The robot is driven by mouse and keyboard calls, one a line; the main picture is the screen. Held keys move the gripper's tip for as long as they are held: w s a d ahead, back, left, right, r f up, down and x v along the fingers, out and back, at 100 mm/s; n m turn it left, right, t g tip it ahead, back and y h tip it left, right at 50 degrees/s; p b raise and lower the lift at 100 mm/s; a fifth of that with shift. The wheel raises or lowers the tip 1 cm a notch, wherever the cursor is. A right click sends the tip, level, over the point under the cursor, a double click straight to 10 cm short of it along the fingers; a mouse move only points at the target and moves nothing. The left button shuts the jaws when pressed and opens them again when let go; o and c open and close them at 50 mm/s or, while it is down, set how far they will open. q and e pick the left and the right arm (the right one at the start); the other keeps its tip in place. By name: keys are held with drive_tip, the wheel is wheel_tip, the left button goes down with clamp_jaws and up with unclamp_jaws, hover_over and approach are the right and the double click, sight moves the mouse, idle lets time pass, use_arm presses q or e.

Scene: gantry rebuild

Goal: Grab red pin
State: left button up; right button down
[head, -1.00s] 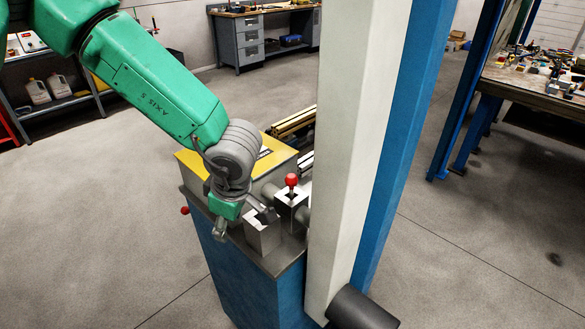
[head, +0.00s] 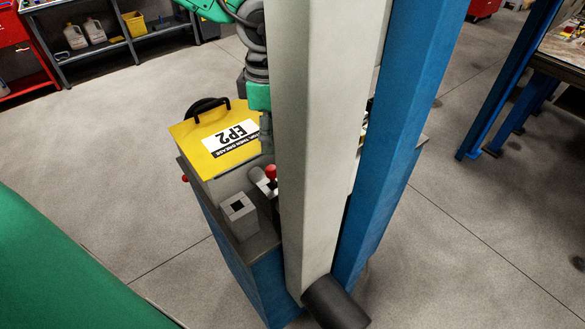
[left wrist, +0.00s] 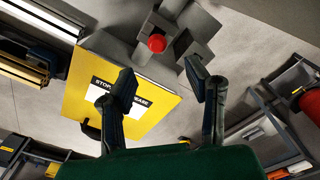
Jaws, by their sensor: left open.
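The red pin (head: 271,172) shows its round red head in the head view, just left of the pale post, beside a grey block. The post hides part of its surroundings. In the left wrist view the red pin (left wrist: 156,43) shows from above, beyond the fingertips. My left gripper (left wrist: 160,80) is open there, its two dark fingers apart with nothing between them. The pin head lies past the gap and is not touched. In the head view my left gripper (head: 266,125) hangs above and behind the pin, partly hidden by the post. My right gripper is not in view.
A pale post (head: 300,150) and a blue post (head: 395,130) stand close to the right. A yellow panel (head: 205,140) with a black handle lies left of the pin. A grey block with a square hole (head: 239,215) stands in front. Another red knob (head: 184,178) is on the left side.

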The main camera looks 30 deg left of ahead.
sight(274, 179)
use_arm(q)
drive_tip(key=f, duration=0.3)
drive_tip(key=a+f, duration=0.1)
drive_tip(key=f, duration=0.1)
drive_tip(key=a+f, duration=0.1)
drive_tip(key=f, duration=0.2)
drive_tip(key=shift+a+f, duration=0.15)
drive_tip(key=shift+f, duration=0.15)
drive_tip(key=shift+w+d+f, duration=0.1)
drive_tip(key=shift+d+f, duration=0.1)
drive_tip(key=shift+d, duration=0.05)
drive_tip(key=d+f, duration=0.2)
drive_tip(key=shift+f+p, duration=0.3)
drive_tip(key=shift+w+a+f, duration=0.15)
drive_tip(key=shift+a+f, duration=0.05)
drive_tip(key=shift+f, duration=0.8)
drive_tip(key=shift+a+f, duration=0.2)
drive_tip(key=shift+a, duration=0.45)
drive_tip(key=shift+a+f, duration=0.1)
drive_tip(key=shift+a, duration=0.05)
drive_tip(key=c, duration=0.5)
clamp_jaws()
drive_tip(key=shift+d, duration=0.6)
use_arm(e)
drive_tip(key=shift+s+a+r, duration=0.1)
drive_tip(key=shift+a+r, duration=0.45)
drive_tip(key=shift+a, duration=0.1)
